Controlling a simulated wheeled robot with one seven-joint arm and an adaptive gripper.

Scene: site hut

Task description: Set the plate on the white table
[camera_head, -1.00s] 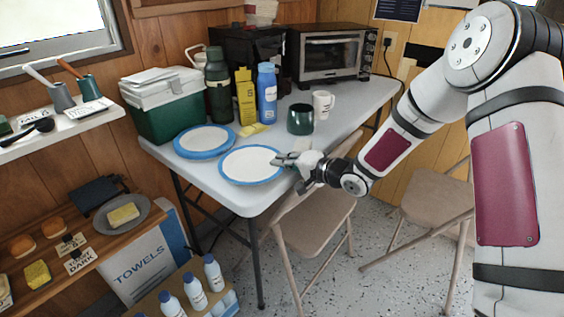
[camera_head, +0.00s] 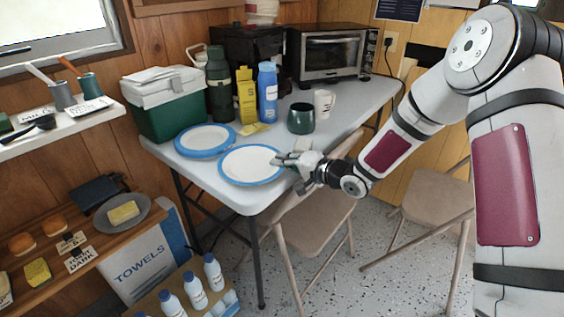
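A white plate with a blue rim (camera_head: 245,163) is over the near part of the white table (camera_head: 226,193). My gripper (camera_head: 282,160) is at the plate's right edge, its fingers overlapping the rim and seemingly closed on it. The plate looks level; I cannot tell whether its underside touches the tabletop or is just above it. A second blue-rimmed white plate (camera_head: 205,138) lies on the table behind and to the left, close to the first.
A green cooler (camera_head: 165,118), a green flask (camera_head: 219,90), a yellow carton (camera_head: 246,97), a blue bottle (camera_head: 267,92), a dark green mug (camera_head: 301,118) and a white cup (camera_head: 324,102) stand behind the plates. A folding chair (camera_head: 313,215) stands at the near side.

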